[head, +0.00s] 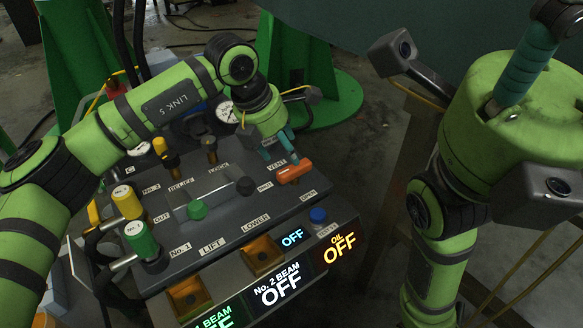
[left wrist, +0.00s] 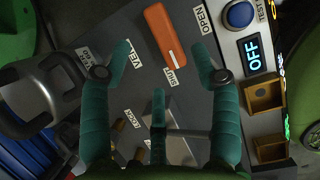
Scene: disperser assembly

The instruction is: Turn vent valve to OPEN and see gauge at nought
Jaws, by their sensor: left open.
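The orange vent valve handle (head: 295,172) sits at the right of the dark console top, beside the VENT label. In the left wrist view the handle (left wrist: 164,36) has its white-marked end by the SHUT label (left wrist: 175,78); the OPEN label (left wrist: 202,20) lies to its right. My left gripper (head: 281,150) is open above the valve, its teal fingers (left wrist: 164,68) spread either side of the handle, apparently without touching. The round white gauge (head: 226,111) is partly hidden behind my left arm; its reading is not legible. A teal finger of my right gripper (head: 519,78) shows at upper right.
A blue button (head: 318,215) is on the front edge above lit OFF panels (head: 338,247). Yellow (head: 126,201) and green (head: 142,240) handles stand at the left. A green stand is behind.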

